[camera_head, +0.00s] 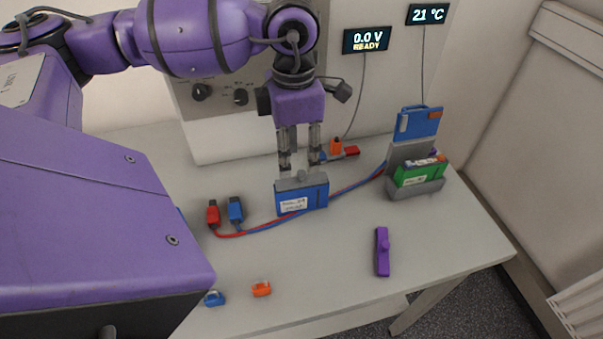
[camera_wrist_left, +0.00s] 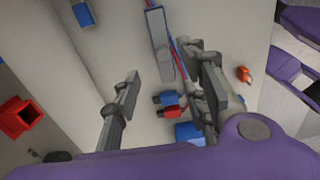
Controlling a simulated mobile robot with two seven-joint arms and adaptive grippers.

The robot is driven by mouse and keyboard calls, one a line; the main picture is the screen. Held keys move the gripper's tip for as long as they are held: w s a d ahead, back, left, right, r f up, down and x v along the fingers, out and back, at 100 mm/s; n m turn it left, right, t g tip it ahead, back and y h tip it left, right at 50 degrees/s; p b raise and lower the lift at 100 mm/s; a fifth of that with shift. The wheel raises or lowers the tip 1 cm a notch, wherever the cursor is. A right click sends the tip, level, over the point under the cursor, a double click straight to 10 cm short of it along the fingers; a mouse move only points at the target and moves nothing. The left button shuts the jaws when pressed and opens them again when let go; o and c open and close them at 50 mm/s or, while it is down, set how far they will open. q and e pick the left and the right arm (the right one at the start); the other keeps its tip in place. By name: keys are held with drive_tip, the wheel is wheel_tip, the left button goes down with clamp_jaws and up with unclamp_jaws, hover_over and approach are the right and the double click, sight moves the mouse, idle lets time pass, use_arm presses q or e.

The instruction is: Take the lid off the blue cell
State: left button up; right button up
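The blue cell (camera_head: 302,200) stands upright on the bench with a white label on its front. Its grey lid (camera_head: 290,183), with a small knob, sits on top. My left gripper (camera_head: 299,167) is directly above the lid, fingers pointing down, open and empty. The fingers straddle the knob from above, and I cannot tell if they touch the lid. In the left wrist view the grey lid (camera_wrist_left: 156,35) shows as a long bar, and my left gripper (camera_wrist_left: 168,86) has its fingers wide apart. My right gripper is not in view.
Red (camera_head: 214,214) and blue (camera_head: 236,210) connectors lie left of the cell, their leads passing around it. A grey holder (camera_head: 418,190) with a green cell (camera_head: 420,173) stands right. A purple lid-like piece (camera_head: 382,251) lies in front. Small blue (camera_head: 214,298) and orange (camera_head: 261,289) pieces sit near the front edge.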

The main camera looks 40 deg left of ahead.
sight(299, 173)
use_arm(q)
drive_tip(key=f, duration=0.2)
drive_tip(key=d+f, duration=0.1)
drive_tip(key=f, duration=0.1)
drive_tip(key=shift+f+p, duration=0.3)
drive_tip(key=shift+p, duration=0.05)
drive_tip(key=shift+a+f, duration=0.1)
drive_tip(key=shift+f, duration=0.45)
drive_tip(key=c, duration=0.9)
